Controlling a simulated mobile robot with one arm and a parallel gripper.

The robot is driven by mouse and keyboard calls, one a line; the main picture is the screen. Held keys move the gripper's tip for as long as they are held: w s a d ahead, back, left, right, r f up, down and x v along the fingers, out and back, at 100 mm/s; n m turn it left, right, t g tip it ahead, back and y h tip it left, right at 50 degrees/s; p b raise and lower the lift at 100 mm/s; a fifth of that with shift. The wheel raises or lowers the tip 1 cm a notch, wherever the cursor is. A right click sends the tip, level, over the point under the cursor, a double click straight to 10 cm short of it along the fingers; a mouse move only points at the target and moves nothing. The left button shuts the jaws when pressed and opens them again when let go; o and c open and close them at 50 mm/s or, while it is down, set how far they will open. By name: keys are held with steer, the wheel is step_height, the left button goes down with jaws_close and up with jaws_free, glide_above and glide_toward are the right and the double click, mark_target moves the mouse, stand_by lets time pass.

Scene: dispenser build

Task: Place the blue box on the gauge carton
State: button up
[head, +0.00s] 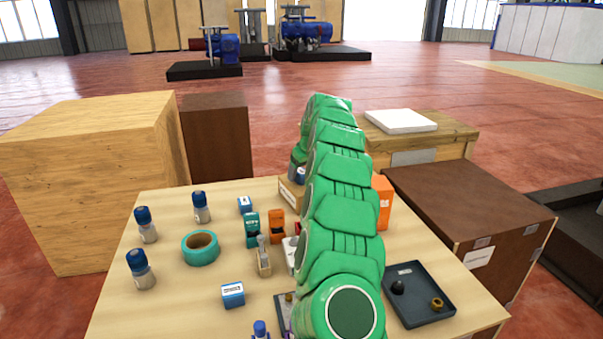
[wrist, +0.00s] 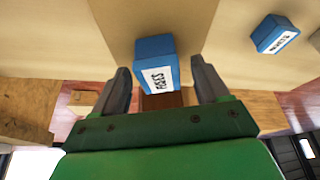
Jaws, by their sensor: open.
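In the wrist view, my gripper (wrist: 160,68) is open. A blue box (wrist: 150,47) with a white label shows in the gap between its two fingers; I cannot tell how deep it sits or whether a finger touches it. A second blue box (wrist: 272,34) with a white label lies to the right. In the head view, small blue-and-white boxes stand at the back (head: 245,205) and front (head: 232,294) of the table. A brown carton (head: 290,193), partly behind my green arm, may be the gauge carton; its label is not readable. The arm hides my gripper there.
Blue-capped bottles (head: 200,207), a teal tape roll (head: 201,248), and teal (head: 252,230) and orange (head: 277,226) holders crowd the table's left and middle. An orange box (head: 382,202) and a dark tray (head: 420,294) are right of my arm. Larger crates surround the table.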

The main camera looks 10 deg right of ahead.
steer(key=v, duration=1.1)
steer(key=s+a+r+g, duration=0.15)
steer(key=s+a, duration=0.45)
steer(key=s, duration=0.7)
steer(key=s+a+r+g, duration=0.1)
steer(key=s+a+r, duration=0.35)
steer(key=s, duration=0.95)
steer(key=s+f+m+g, duration=0.1)
steer(key=s+f, duration=0.3)
steer(key=s, duration=0.8)
steer(key=s+f+m+g+h, duration=0.1)
steer(key=s+f, duration=0.3)
steer(key=s, duration=0.8)
steer(key=s+f+m+g, duration=0.1)
steer(key=s+f, duration=0.3)
steer(key=s, duration=0.9)
steer(key=shift+f+m+h, duration=0.3)
steer(key=shift+m+h, duration=0.1)
steer(key=shift+m, duration=0.3)
